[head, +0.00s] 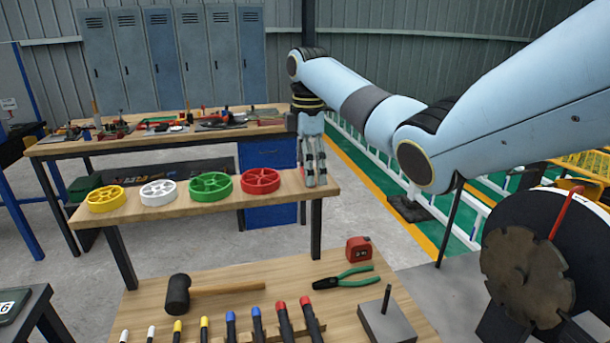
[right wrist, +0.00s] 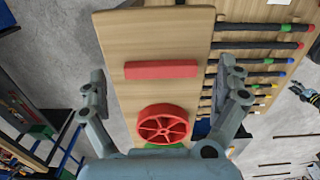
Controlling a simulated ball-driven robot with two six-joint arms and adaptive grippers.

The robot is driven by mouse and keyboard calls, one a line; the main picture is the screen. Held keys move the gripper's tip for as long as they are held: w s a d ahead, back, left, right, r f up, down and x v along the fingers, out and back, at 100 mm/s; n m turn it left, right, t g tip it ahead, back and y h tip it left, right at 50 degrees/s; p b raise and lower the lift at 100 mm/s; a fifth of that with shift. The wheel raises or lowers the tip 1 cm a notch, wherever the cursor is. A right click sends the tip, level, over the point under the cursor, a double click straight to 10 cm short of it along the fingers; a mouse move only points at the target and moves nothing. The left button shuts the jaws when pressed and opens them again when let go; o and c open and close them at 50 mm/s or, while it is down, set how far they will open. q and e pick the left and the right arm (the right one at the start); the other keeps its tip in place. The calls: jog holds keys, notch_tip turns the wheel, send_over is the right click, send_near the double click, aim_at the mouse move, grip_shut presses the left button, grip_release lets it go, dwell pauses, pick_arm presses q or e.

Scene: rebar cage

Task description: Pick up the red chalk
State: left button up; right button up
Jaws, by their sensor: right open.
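A red bar (right wrist: 161,70), which looks like the red chalk, lies flat across the wooden shelf in the right wrist view. My right gripper (right wrist: 160,98) is open, with one finger out on each side of the bar and clear gaps to both ends. In the head view my right gripper (head: 314,182) points down at the right end of the shelf (head: 180,212); the bar does not show there, apparently hidden behind the fingers. A small grey claw (right wrist: 305,92) at the right edge of the wrist view appears to be my left gripper, too small to read.
A red wheel (head: 260,181) is close to the left of my right gripper, followed by green (head: 210,186), white and yellow wheels. The front bench holds a mallet (head: 178,294), pliers (head: 343,278), a tape measure (head: 358,249) and several colour-tipped rods.

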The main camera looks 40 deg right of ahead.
jog(key=shift+w+f, duration=0.1)
jog(key=shift+f, duration=0.4)
jog(key=shift+s+d+r, duration=0.15)
jog(key=shift+s+d, duration=0.05)
jog(key=shift+s, duration=0.1)
jog(key=shift+c, duration=1.7)
jog(key=shift+a, duration=0.1)
jog(key=shift+c, duration=1.1)
jog(key=shift+w, duration=0.15)
jog(key=c, duration=0.4)
jog(key=shift+c, duration=0.6)
pick_arm(q)
jog(key=shift+s, duration=0.25)
pick_arm(e)
jog(key=shift+r, duration=0.1)
